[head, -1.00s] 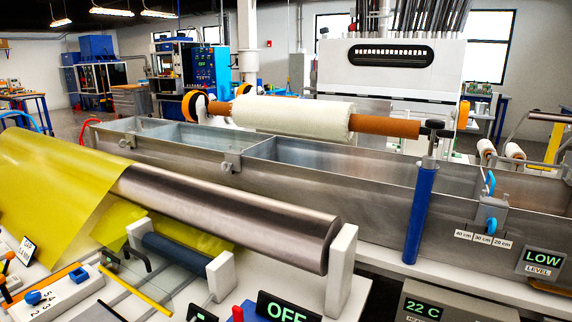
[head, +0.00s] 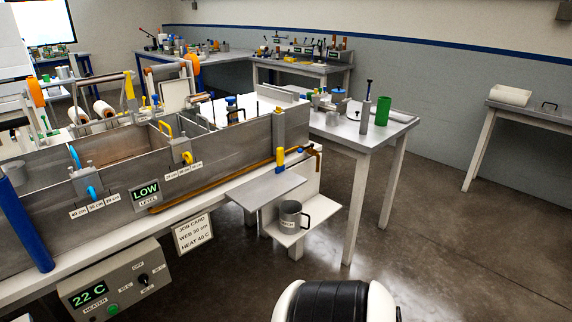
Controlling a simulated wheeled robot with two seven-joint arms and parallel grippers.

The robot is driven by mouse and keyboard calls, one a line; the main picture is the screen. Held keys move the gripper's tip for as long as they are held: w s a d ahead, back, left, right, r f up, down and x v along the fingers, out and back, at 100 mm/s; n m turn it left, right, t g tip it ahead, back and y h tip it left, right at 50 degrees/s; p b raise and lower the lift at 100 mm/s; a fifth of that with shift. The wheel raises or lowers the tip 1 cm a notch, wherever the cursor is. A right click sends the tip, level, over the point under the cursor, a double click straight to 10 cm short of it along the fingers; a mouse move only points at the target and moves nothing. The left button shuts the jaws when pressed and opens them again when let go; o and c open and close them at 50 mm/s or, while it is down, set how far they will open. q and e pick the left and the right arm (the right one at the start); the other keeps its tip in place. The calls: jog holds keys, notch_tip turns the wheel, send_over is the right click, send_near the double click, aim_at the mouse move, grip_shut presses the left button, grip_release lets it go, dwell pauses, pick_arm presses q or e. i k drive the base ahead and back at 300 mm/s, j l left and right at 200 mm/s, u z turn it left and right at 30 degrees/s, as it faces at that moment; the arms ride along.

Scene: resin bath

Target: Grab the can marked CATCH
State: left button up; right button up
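A grey metal can (head: 290,216) with a dark handle on its right side stands upright on a small white low shelf (head: 291,239) at the right end of the long bath. Its front carries a small label, which looks like CATCH but is too small to read surely. Neither of my grippers shows in the head view. Nothing holds the can.
A grey metal plate (head: 264,190) juts out just above and left of the can. The steel bath (head: 105,168) runs to the left. A white table (head: 372,138) with a green cylinder (head: 382,111) stands behind right. Open floor (head: 430,240) lies right.

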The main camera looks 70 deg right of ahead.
aim_at(295, 218)
jog(key=k+z, duration=0.15)
jog(key=z, duration=0.2)
jog(key=k+z, duration=0.15)
jog(key=z, duration=0.2)
jog(key=k+l+z, duration=0.15)
jog(key=z, duration=0.2)
